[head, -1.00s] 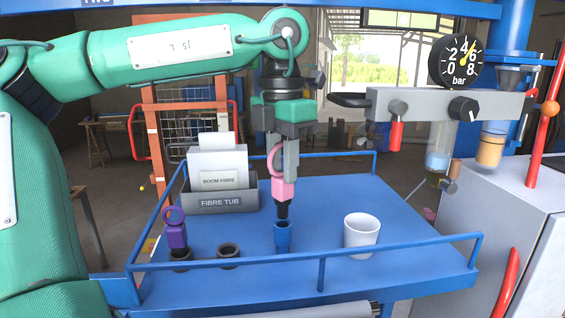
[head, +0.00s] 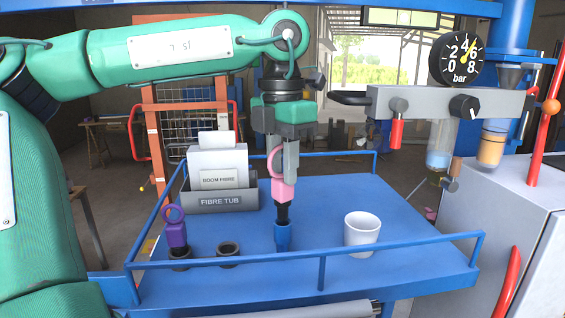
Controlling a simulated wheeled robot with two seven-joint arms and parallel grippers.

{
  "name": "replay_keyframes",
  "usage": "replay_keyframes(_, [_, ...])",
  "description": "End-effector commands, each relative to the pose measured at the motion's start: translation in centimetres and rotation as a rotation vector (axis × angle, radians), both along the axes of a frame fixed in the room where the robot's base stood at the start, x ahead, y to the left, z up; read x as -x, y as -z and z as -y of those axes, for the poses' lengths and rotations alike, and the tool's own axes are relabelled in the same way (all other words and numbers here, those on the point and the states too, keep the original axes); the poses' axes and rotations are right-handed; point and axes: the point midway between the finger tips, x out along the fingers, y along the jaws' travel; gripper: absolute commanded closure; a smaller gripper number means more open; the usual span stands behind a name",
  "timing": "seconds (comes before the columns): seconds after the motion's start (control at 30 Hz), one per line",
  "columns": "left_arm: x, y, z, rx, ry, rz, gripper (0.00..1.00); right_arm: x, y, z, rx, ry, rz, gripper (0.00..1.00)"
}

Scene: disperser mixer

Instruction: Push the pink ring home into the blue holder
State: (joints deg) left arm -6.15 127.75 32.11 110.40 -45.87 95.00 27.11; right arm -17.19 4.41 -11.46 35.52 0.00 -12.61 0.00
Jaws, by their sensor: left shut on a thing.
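My left gripper (head: 284,172) points down over the blue tray and is shut on the pink ring piece (head: 282,190). The ring's loop is between the fingers, and its pink block and dark lower stem hang upright below. The blue holder (head: 283,238) stands on the tray directly under it. The stem's lower end meets the holder's mouth; how deep it sits is hard to tell. The pink block is still above the holder's rim with dark stem showing between. My right gripper is not in view.
A purple ring piece (head: 176,232) stands in a dark holder at the left, beside an empty dark holder (head: 228,253). A white cup (head: 361,233) stands to the right. The grey fibre tub (head: 220,201) is behind. A blue rail (head: 400,247) edges the tray (head: 405,210).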

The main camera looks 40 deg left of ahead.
Motion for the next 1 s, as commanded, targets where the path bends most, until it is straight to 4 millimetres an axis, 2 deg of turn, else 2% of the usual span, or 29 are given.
replay_keyframes(0.43, [0.0, 1.2, 0.0, 0.000, 0.000, 0.000, 0.97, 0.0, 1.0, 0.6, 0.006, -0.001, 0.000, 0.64])
replay_keyframes(1.0, [0.0, 2.6, 0.0, 0.000, 0.000, 0.001, 0.97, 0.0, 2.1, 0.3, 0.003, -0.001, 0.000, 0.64])
